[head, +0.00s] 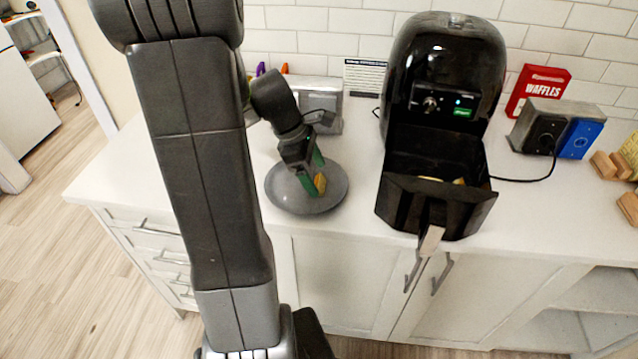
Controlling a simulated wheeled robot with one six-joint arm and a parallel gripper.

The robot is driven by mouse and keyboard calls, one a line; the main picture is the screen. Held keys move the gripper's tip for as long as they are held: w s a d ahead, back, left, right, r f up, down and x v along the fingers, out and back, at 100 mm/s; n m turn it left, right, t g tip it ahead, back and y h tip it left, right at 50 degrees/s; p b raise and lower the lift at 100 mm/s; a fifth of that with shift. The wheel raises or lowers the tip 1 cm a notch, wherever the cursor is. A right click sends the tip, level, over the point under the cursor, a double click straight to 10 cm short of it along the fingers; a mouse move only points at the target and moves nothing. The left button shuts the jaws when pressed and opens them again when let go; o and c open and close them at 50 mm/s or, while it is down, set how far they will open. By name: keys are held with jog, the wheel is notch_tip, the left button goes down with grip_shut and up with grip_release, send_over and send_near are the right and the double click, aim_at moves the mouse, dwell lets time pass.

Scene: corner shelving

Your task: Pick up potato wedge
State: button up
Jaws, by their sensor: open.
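A yellow-orange potato wedge (320,183) is on the grey round plate (288,200) on the white counter. My gripper (316,180) is right over the plate, pointing down, with its green-lined fingers apart. The wedge shows at the fingertips, between or just beside the fingers; I cannot tell which, or whether they touch it. The fingers hide part of the wedge.
A black air fryer (440,75) stands right of the plate with its drawer (437,205) pulled out; something yellowish lies inside. A red waffles box (537,88) and a toaster-like appliance (545,125) stand further right. The counter left of the plate is clear.

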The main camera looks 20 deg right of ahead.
jog(key=shift+x, duration=1)
jog(key=shift+c, duration=0.2)
jog(key=c, duration=1)
jog(key=shift+w, duration=0.1)
